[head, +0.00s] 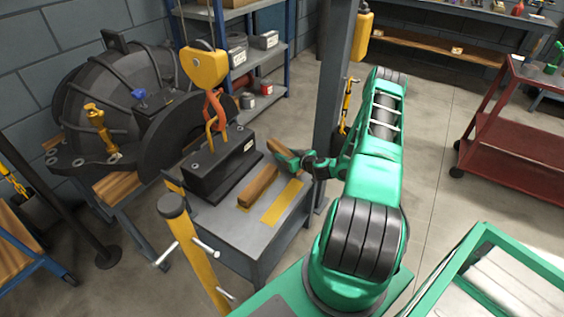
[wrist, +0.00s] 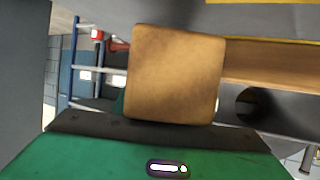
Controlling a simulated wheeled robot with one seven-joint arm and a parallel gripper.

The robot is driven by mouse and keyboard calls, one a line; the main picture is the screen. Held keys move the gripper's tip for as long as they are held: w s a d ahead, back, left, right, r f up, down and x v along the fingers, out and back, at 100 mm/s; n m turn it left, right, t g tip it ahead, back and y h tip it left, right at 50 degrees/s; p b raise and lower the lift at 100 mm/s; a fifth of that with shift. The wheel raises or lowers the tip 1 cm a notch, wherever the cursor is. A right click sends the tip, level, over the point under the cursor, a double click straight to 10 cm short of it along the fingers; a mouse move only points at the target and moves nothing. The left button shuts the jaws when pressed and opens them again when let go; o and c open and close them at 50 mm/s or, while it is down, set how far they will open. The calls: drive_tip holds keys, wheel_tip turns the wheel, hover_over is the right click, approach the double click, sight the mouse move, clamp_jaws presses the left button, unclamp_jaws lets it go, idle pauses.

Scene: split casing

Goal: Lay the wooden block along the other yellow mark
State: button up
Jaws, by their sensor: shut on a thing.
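My gripper (head: 292,160) is over the far right part of the grey table, shut on a wooden block (head: 278,146). The block's squarish end fills the middle of the wrist view (wrist: 175,72), close to the green gripper body. A second wooden block (head: 258,186) lies on the table along one yellow mark (head: 243,207), which it mostly covers. The other yellow mark (head: 282,202) is bare, to the right of that block and nearer to me than my gripper. In the wrist view, a long wooden piece (wrist: 270,62) shows behind the held block.
The grey table (head: 225,222) also bears a dark heavy casing (head: 218,168), with an orange hook and yellow hoist block (head: 204,68) above it. A yellow post (head: 190,245) with pegs stands at the table's near left. A grey column (head: 335,90) rises behind my arm.

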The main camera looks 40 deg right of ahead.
drive_tip(key=shift+f, duration=1.55)
drive_tip(key=shift+f, duration=0.1)
drive_tip(key=o, duration=1.3)
